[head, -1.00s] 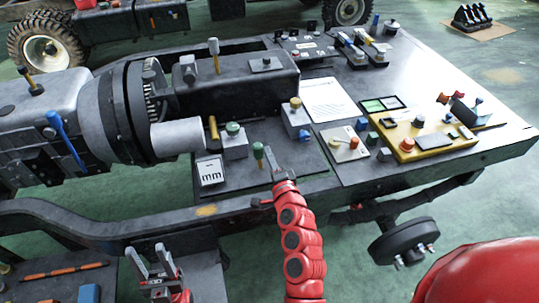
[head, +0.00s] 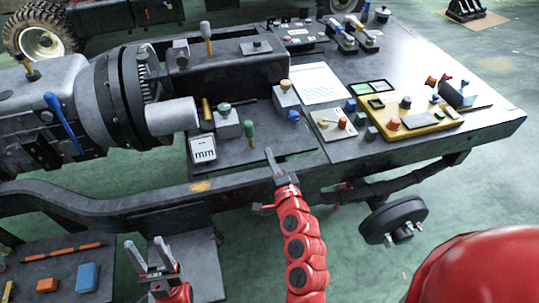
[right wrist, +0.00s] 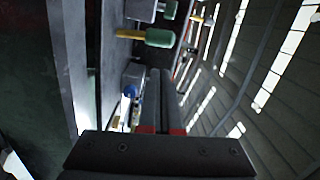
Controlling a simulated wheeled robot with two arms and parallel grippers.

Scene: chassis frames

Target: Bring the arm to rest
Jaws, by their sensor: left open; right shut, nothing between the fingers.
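My right arm is red and reaches up from the bottom of the head view. Its gripper (head: 269,155) is shut and empty at the near edge of the chassis bench (head: 235,170). A green-handled tool (head: 249,129) stands on the bench just beyond and left of it, apart from the fingers. In the right wrist view the closed fingers (right wrist: 158,95) point ahead, with the green handle (right wrist: 160,38) above them. My left gripper (head: 146,252) is open and empty at the lower left, its two fingers spread and pointing up.
A block with a green knob (head: 228,124) and a yellow control panel (head: 420,122) stand on the bench. A blue block (head: 88,277) lies on a low surface at lower left. A dark wheel hub (head: 393,220) hangs below the bench. Green floor lies open beyond the right edge.

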